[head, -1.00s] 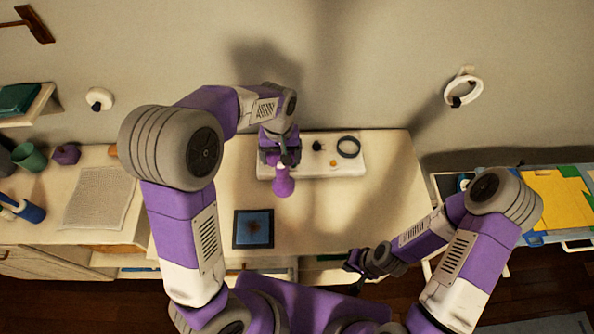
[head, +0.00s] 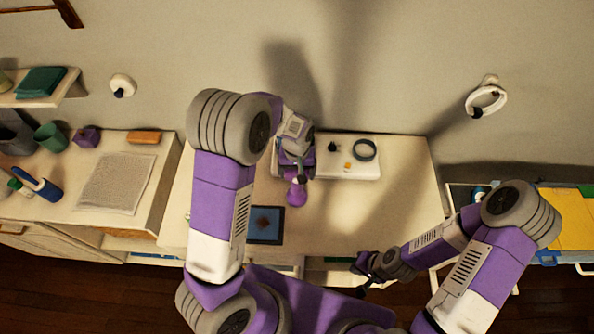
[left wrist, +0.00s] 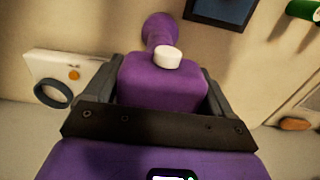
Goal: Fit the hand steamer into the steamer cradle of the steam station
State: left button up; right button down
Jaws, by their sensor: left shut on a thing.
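The purple hand steamer (head: 297,193) has a rounded end and, in the left wrist view, a boxy body (left wrist: 160,85) with a white knob on it. My left gripper (head: 296,172) is shut on the body, one finger on each side. The steam station (head: 345,171) is a white slab at the back of the table with a black ring (head: 364,150), a dark knob and a small orange part. The steamer is at the station's left end, which my gripper and arm partly hide. I cannot tell whether they touch. My right gripper (head: 363,272) is empty near the table's front edge.
A dark-framed blue pad (head: 266,224) lies in front of the steamer. A counter with a pale cloth (head: 117,184), cups and a blue bottle stands left. A bed or rack with yellow cloth (head: 570,220) is at right. The table's right half is clear.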

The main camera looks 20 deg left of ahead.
pick_arm(q)
jog(key=o, duration=1.5)
jog(key=shift+f, duration=0.15)
jog(key=shift+o, duration=1.1)
